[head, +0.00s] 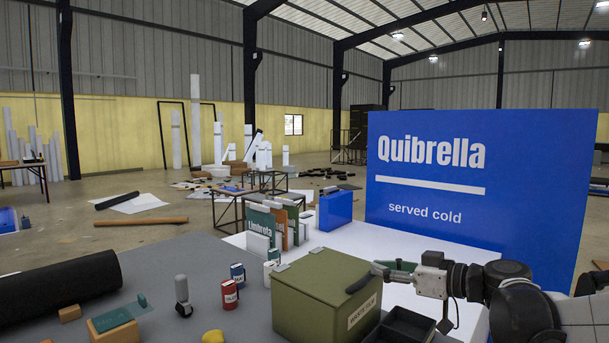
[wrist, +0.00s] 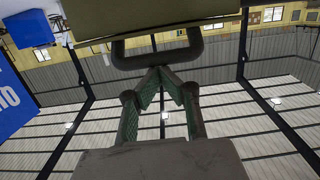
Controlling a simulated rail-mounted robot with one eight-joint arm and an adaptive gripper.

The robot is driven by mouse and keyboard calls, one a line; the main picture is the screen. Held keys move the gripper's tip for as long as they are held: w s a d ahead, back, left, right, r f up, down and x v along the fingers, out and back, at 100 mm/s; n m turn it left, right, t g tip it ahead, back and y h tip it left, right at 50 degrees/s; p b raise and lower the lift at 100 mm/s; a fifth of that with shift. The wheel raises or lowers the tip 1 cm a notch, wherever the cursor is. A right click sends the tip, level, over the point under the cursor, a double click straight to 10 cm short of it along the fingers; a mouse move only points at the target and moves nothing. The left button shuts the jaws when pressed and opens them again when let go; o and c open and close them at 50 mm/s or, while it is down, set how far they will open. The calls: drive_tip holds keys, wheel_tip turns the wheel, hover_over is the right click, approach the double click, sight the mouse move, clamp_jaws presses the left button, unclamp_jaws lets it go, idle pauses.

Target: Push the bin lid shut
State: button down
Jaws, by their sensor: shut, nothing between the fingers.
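The olive-green bin (head: 300,318) stands on the table in the lower middle of the head view, with a "WASTE FILM" label on its front. Its lid (head: 322,277) lies about level over the top; I cannot tell whether a small gap is left. A black handle (head: 360,283) sits at the lid's right edge. My gripper (head: 377,268) is shut and empty, beside the handle. In the wrist view the fingertips (wrist: 158,72) meet just below the black handle bar (wrist: 152,62), and the olive bin part (wrist: 150,14) fills the top. Contact is unclear.
A black open tray (head: 405,325) stands right of the bin. Red and blue cans (head: 229,295), a grey-handled tool (head: 182,295) and a black roll (head: 60,288) lie left. Coloured binders (head: 285,225) stand behind, and a large blue sign (head: 480,190) behind my arm.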

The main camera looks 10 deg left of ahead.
drive_tip(key=shift+s+f, duration=0.15)
drive_tip(key=shift+f, duration=0.25)
wheel_tip(320, 180, up, 5)
drive_tip(key=p, duration=0.4)
drive_tip(key=f+v, duration=0.2)
drive_tip(key=v, duration=0.8)
drive_tip(key=s+a+f+m+g+h, duration=0.2)
drive_tip(key=s+a+f+m+h, duration=0.25)
drive_tip(key=s+f, duration=0.4)
drive_tip(key=s+d+f+m+h, duration=0.2)
drive_tip(key=s+d+m+h, duration=0.1)
drive_tip(key=s, duration=0.4)
drive_tip(key=s+d+f+m+h, duration=0.3)
drive_tip(key=s+d+h, duration=0.1)
drive_tip(key=s, duration=0.3)
drive_tip(key=shift+h, duration=0.85)
drive_tip(key=shift+s+f+m, duration=0.1)
drive_tip(key=shift+m, duration=0.15)
